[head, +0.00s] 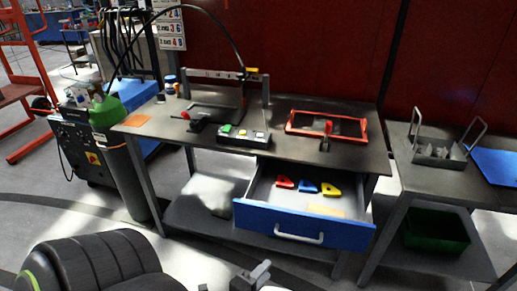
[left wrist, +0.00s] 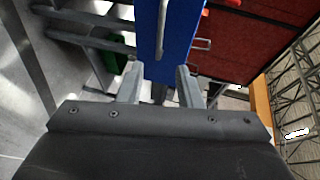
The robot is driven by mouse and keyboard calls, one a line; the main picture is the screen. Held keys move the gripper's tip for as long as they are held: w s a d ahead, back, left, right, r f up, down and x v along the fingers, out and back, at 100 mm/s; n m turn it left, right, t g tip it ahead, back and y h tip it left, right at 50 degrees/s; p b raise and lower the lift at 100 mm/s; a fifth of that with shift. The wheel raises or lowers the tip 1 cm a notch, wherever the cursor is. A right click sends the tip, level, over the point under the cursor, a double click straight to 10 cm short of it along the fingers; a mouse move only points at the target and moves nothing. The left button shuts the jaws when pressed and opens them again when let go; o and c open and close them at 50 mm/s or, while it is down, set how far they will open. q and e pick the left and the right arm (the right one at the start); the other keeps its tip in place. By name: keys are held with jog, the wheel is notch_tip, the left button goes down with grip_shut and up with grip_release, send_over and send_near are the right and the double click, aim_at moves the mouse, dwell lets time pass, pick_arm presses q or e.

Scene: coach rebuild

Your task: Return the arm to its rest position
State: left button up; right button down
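My left gripper (head: 236,279) shows at the bottom edge of the head view, in front of and below the open drawer. In the left wrist view my left gripper (left wrist: 159,82) has its two fingers apart, with nothing between them. The blue drawer front (head: 300,227) with its pale handle (head: 299,236) is apart from the gripper. The blue front (left wrist: 180,40) also shows beyond the fingertips in the left wrist view. My right gripper is not in view.
The dark workbench (head: 165,122) carries a red-framed tray (head: 327,126) and a small box with coloured buttons (head: 243,137). A second table (head: 425,177) stands right, with a green bin (head: 436,230) below. Floor in front is clear.

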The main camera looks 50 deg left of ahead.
pick_arm(q)
jog(key=shift+v, duration=0.85)
jog(key=shift+f, duration=0.1)
jog(key=s+f+n+g, duration=0.4)
jog(key=f, duration=0.9)
jog(key=s+f+n+g, duration=0.3)
jog(key=f+n, duration=0.1)
jog(key=f, duration=0.9)
jog(key=s+a+f+n+g+h, duration=0.1)
jog(key=s+f+n+g, duration=0.6)
jog(key=s+f, duration=0.6)
jog(key=s+n, duration=0.1)
jog(key=s, duration=0.3)
jog(key=shift+a+f, duration=0.2)
jog(key=shift+f, duration=0.15)
